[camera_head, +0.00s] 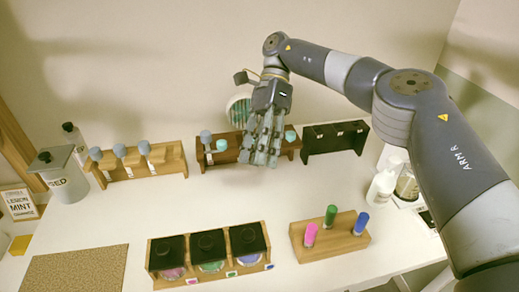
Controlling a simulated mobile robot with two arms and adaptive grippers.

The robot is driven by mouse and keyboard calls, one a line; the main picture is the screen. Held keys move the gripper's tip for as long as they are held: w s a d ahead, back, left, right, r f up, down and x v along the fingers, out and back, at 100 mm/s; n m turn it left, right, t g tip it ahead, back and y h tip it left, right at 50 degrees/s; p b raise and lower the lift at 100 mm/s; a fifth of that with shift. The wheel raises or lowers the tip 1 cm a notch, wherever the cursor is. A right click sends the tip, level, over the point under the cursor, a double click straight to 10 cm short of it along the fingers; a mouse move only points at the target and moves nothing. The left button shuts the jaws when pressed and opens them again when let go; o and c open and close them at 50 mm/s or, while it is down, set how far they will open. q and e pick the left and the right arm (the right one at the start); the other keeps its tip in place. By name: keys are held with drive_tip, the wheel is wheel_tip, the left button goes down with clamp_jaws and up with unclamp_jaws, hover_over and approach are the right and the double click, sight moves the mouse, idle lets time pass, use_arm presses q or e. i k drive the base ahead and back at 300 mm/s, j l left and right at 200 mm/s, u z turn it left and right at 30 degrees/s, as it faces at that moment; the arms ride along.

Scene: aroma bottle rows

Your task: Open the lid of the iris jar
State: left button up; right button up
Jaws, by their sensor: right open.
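Three glass jars with square black lids stand in a wooden rack (208,283) at the front. The left jar (173,273) has pink contents, the middle jar (212,266) green, and the right jar (249,259) blue. All three lids look closed. I cannot read which one is the iris jar. My right gripper (260,158) points down, open, above the back middle of the table, near the middle bottle rack and well behind the jars. Nothing shows held in it. My left gripper is not in view.
A wooden block (341,244) holds pink, green and blue sticks. Behind stand the left bottle rack (172,157), middle rack (230,150) and black rack (333,143). A grey lidded canister (68,184) stands left, a white pump bottle (382,188) right. The table's middle (190,205) is clear.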

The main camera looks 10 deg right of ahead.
sight(248, 239)
drive_tip(key=k, duration=1.5)
